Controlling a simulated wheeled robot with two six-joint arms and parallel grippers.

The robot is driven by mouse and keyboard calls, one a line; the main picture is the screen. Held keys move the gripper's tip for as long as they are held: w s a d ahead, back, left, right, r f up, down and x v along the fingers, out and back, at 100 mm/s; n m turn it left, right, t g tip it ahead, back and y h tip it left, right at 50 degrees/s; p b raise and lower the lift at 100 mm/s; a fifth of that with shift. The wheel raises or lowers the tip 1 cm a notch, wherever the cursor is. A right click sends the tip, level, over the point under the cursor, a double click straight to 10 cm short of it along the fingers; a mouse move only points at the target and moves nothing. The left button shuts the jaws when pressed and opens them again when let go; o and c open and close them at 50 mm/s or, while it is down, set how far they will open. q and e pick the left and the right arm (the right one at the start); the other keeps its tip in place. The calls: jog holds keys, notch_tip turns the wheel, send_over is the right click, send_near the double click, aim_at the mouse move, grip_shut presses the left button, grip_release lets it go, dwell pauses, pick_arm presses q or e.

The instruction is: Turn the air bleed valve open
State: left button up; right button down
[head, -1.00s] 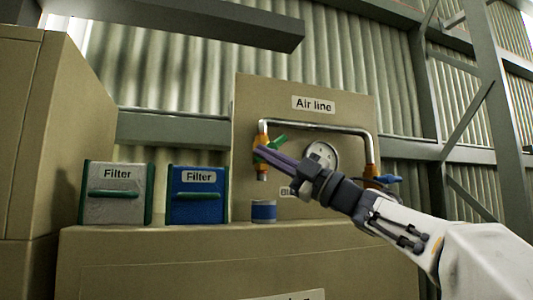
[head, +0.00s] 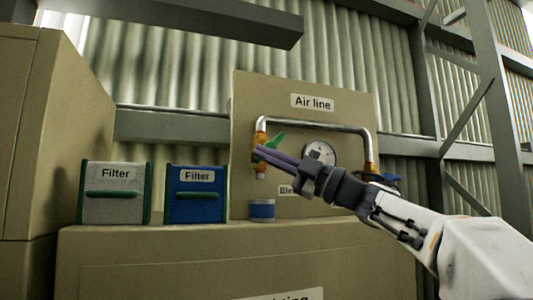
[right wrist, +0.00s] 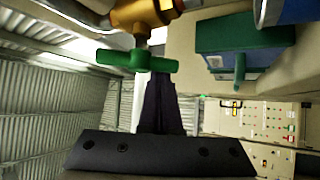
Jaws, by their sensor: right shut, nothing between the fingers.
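The air bleed valve has a brass body (head: 260,141) at the left end of the bent metal pipe on the "Air line" board. Its green handle (head: 276,140) slants up and to the right; in the right wrist view the green handle (right wrist: 137,60) lies across the top, below the brass body (right wrist: 140,15). My right gripper (head: 257,153) is shut and empty. Its dark fingers (right wrist: 160,85) reach the handle's lower edge in the right wrist view, and I cannot tell whether they touch it. My left gripper is not in view.
A blue-handled valve (head: 391,178) at the pipe's right end is partly behind my arm. A gauge (head: 320,153) sits between. A blue can (head: 262,209) stands below the bleed valve. A grey filter box (head: 115,193) and a blue filter box (head: 196,195) stand left on the cabinet.

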jog(key=shift+w+d+f+n+g+h+p, duration=0.15)
jog(key=shift+n+g+h+p, duration=0.2)
jog(key=shift+n+p, duration=0.15)
jog(key=shift+w+d+f+n+g+h+p, duration=0.1)
jog(key=shift+d+n+g+h+p, duration=0.05)
jog(key=shift+n+g+h+p, duration=0.3)
dwell(2.8)
